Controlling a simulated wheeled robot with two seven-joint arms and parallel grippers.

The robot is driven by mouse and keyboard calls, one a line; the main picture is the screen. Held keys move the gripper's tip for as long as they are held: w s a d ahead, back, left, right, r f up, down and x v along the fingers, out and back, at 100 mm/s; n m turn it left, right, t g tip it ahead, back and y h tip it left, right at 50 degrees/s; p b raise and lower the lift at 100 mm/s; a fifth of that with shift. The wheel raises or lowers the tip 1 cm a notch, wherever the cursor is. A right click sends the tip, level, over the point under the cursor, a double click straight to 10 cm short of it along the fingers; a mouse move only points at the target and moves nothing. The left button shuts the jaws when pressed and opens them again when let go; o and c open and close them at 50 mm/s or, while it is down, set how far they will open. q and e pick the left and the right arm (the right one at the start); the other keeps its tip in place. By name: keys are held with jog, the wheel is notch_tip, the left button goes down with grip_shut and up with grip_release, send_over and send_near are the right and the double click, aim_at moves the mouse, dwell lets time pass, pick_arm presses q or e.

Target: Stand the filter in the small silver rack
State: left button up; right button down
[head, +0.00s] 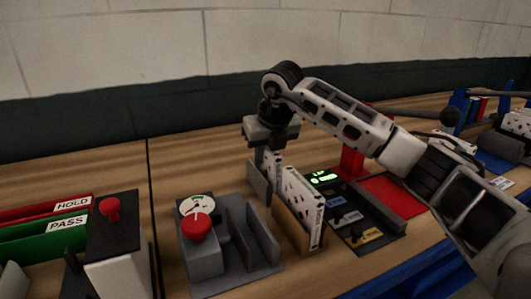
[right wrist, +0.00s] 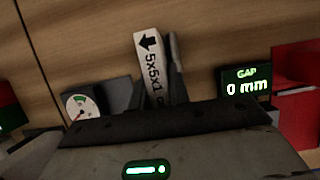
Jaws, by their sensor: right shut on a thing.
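The filter (head: 303,196) is a flat panel with a white, dark-spotted face, a brown frame and a white label strip. My right gripper (head: 270,178) is shut on it and holds it roughly upright. In the right wrist view the filter's label (right wrist: 148,60) shows an arrow and "5x5x1". A grey metal stand with upright plates (head: 262,232), which may be the small silver rack, is just left of the filter. I cannot tell whether the filter's lower edge touches the table. My left gripper is not in view.
A gauge (head: 196,206) and red knob (head: 195,229) sit on the stand's left. A control panel (head: 355,225) and red mat (head: 393,196) are to the right. Red HOLD (head: 45,210) and green PASS (head: 40,238) bins and a white box (head: 120,275) are left.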

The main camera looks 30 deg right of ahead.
jog(key=c, duration=1.3)
grip_release()
jog(key=shift+f, duration=0.1)
jog(key=shift+r, duration=0.25)
jog(key=v, duration=1.1)
jog(key=shift+s+r, duration=0.1)
jog(key=shift+r, duration=0.3)
